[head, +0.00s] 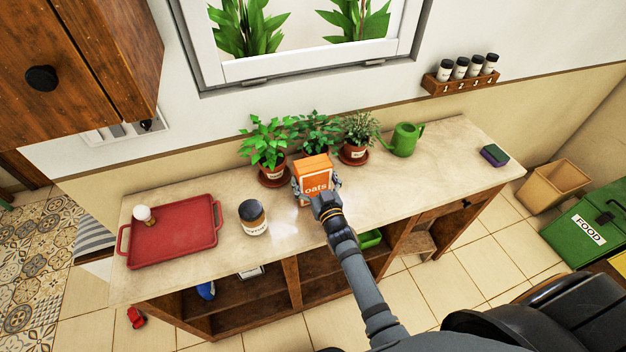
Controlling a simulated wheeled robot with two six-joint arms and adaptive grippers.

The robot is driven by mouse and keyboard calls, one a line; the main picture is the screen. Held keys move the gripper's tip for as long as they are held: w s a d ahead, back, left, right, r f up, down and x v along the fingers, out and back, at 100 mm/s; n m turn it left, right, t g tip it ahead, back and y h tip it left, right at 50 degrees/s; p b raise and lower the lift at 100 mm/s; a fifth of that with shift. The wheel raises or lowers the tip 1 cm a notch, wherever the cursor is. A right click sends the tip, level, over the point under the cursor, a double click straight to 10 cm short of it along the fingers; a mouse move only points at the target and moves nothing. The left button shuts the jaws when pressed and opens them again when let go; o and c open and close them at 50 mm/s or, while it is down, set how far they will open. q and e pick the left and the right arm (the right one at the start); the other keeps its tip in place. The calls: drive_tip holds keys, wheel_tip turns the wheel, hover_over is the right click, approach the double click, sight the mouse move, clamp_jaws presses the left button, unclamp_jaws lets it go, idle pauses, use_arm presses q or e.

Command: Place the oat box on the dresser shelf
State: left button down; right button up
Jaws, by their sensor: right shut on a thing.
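The oat box (313,171) is orange and white with "oats" on its front. It is upright at the middle of the dresser top, in front of the potted plants. My right gripper (316,188) is shut on the oat box from the front, with fingers at its sides. Whether the box touches the top cannot be told. The dresser (350,217) has a pale stone top and open wooden shelves (245,304) below its front edge. My right forearm hides part of the shelf opening. My left gripper is not in view.
A red tray (175,232) with a small white-topped shaker and a dark-lidded jar (252,217) stand left of the box. Several potted plants (268,145) and a green watering can (404,139) stand behind. A green item (370,238) and a blue item (206,290) sit in the shelves.

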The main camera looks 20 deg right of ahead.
sight(316, 175)
drive_tip(key=shift+r+p, duration=0.45)
drive_tip(key=shift+p, duration=0.05)
wheel_tip(316, 175, up, 3)
drive_tip(key=p, duration=0.2)
drive_tip(key=shift+f+p, duration=0.1)
drive_tip(key=shift+p, duration=0.3)
drive_tip(key=s+d+r+p, duration=0.1)
drive_tip(key=r+p, duration=0.1)
drive_tip(key=s+r+p, duration=0.1)
drive_tip(key=p, duration=0.1)
drive_tip(key=s+d+r+p, duration=0.1)
drive_tip(key=r+p, duration=0.1)
drive_tip(key=shift+s+d+r, duration=0.15)
drive_tip(key=shift+d+r, duration=0.15)
drive_tip(key=s+d+r+p, duration=0.3)
drive_tip(key=s+d, duration=0.3)
drive_tip(key=s, duration=0.1)
drive_tip(key=shift+s+r, duration=0.4)
drive_tip(key=shift+f, duration=0.15)
